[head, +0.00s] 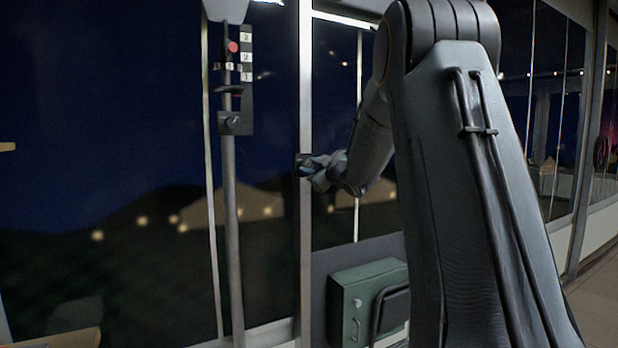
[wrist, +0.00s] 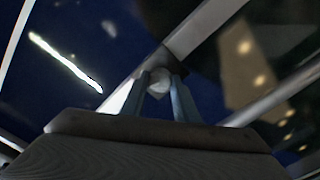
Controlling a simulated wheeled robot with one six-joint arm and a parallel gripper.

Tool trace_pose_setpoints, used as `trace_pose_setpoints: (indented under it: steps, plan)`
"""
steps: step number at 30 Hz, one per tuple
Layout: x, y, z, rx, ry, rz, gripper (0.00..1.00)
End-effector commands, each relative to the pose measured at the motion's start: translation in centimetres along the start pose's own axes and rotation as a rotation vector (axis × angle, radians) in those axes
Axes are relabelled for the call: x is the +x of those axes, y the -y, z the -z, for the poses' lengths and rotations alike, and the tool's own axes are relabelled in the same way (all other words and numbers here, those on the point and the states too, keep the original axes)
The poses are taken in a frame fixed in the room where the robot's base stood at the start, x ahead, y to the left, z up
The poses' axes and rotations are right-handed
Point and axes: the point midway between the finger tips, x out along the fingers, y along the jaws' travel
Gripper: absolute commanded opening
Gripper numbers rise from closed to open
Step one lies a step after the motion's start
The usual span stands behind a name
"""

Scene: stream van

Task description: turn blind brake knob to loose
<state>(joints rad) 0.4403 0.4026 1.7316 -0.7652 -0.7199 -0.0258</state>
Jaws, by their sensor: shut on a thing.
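The blind brake knob (wrist: 159,84) shows in the wrist view as a small pale round thing between my two fingers. It sits on a dark mount on a slanting light window post. My gripper (wrist: 160,92) is shut on it, with a bluish finger on each side. In the head view, my gripper (head: 313,166) is at the dark mount (head: 299,162) on the upright window post. The knob is hidden there by the fingers, and I cannot read its turn or any marking.
A pole (head: 231,200) with a red button (head: 233,47) and a numbered scale (head: 246,57) stands left of the post. A green box (head: 357,290) is low, below my arm. Large dark windows fill the background.

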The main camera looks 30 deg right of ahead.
Motion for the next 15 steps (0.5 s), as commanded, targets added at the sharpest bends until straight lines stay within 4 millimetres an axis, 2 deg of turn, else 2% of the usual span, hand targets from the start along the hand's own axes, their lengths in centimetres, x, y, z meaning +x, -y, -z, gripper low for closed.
trace_pose_setpoints:
  steps: [15]
  plan:
    - [0.09, 0.31, -0.36, -0.492, 0.001, -0.001, 0.05]
